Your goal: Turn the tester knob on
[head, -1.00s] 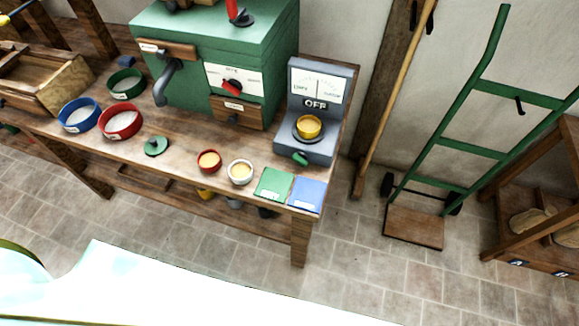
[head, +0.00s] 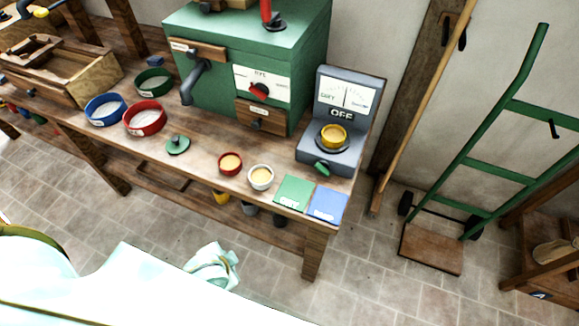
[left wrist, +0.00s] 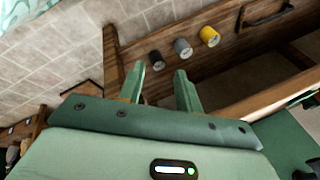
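The tester (head: 342,92) is a grey unit at the right end of the workbench, with a dial panel and a sign reading OFF. A yellow cup (head: 333,135) sits on its round plate. Its green knob (head: 322,169) is at the lower front. In the left wrist view my left gripper (left wrist: 168,75) has its two green fingers apart with nothing between them, in front of the bench's underside. The left gripper does not show in the head view, and my right gripper is in neither view.
Green and blue cards (head: 327,206) lie at the bench's front right corner. A red cup (head: 230,163) and a white cup (head: 261,177) stand left of them. A green mill (head: 235,65) stands behind. A hand truck (head: 490,150) is at right.

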